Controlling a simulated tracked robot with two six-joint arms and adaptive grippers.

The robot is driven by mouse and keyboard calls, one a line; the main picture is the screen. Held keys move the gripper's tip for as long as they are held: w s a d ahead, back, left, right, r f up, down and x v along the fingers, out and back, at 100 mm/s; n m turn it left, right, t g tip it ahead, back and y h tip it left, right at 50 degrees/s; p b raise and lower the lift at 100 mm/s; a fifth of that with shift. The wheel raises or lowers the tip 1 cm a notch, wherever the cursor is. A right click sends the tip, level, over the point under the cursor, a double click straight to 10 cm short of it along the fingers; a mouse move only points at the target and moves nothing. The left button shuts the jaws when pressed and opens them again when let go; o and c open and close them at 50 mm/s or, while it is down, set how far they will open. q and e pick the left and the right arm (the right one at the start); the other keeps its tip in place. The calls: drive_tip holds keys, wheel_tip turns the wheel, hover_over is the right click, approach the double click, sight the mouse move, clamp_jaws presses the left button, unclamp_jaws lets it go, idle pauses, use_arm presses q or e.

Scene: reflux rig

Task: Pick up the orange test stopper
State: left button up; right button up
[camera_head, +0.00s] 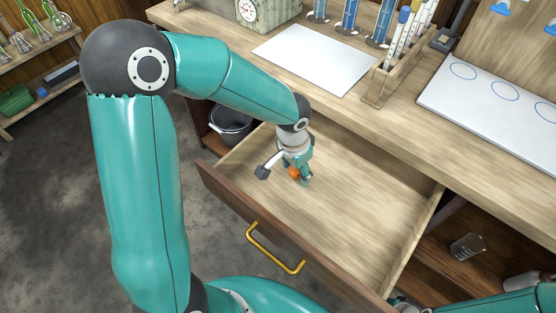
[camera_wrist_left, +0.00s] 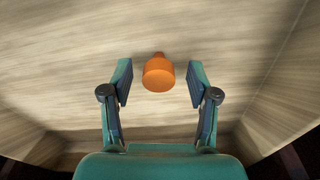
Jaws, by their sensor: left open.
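The orange test stopper (camera_head: 294,173) is in the open drawer (camera_head: 365,215), near its left end. In the left wrist view the stopper (camera_wrist_left: 158,75) shows as a round orange piece with a narrower end pointing up the picture. My left gripper (camera_head: 301,179) reaches down into the drawer over the stopper. In the left wrist view its two fingers (camera_wrist_left: 160,70) are open, one on each side of the stopper, with a gap on both sides. In the head view the gripper partly hides the stopper. Part of my right wrist shows at the bottom edge; its fingers are not clear.
The drawer front has a gold handle (camera_head: 274,250); the rest of the drawer floor is bare. The bench above holds a white sheet (camera_head: 315,58), a wooden rack (camera_head: 383,88) with tubes and a white board (camera_head: 500,110) with blue circles. A dark bucket (camera_head: 231,124) stands behind the drawer's left side.

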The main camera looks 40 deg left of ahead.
use_arm(q)
drive_tip(key=c, duration=0.9)
drive_tip(key=shift+r, duration=0.15)
